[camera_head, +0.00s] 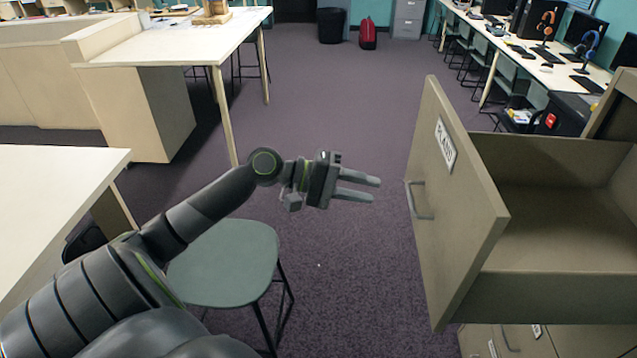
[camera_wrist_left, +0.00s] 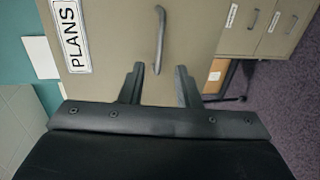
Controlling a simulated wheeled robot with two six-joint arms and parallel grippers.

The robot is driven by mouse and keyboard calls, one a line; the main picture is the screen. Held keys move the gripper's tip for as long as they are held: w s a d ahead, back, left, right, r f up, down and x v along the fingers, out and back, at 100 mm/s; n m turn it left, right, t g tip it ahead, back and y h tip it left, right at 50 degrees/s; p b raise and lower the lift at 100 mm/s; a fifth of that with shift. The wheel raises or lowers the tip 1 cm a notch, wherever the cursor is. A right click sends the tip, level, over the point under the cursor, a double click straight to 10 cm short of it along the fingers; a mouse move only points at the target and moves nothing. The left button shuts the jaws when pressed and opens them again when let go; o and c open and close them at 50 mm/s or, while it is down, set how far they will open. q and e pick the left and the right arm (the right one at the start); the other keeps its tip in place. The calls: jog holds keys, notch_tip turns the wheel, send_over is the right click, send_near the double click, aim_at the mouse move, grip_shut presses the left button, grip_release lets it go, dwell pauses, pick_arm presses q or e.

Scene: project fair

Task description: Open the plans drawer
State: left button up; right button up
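The plans drawer (camera_head: 545,290) stands pulled out of its cabinet at the right of the head view, with its empty-looking inside showing. Its front carries a PLANS label (camera_head: 446,146) and a metal handle (camera_head: 419,200). In the left wrist view the label (camera_wrist_left: 70,35) and handle (camera_wrist_left: 160,40) show just past my fingers. My left gripper (camera_head: 378,189) is open and empty, left of the handle and apart from it, its fingers pointing at the drawer front. In the left wrist view the left gripper (camera_wrist_left: 160,84) shows a wide gap between its fingers. My right gripper is not in view.
A green stool (camera_head: 225,262) stands below my left arm. A white table (camera_head: 50,200) is at the left, and another (camera_head: 185,45) behind it. Labelled drawers (camera_head: 510,342) lie below the open one. A computer desk (camera_head: 560,72) lines the right. The carpet (camera_head: 335,110) between is clear.

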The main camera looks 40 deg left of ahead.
pick_arm(q)
jog(key=v, duration=0.8)
jog(key=shift+a, duration=0.3)
jog(key=shift+s, duration=0.2)
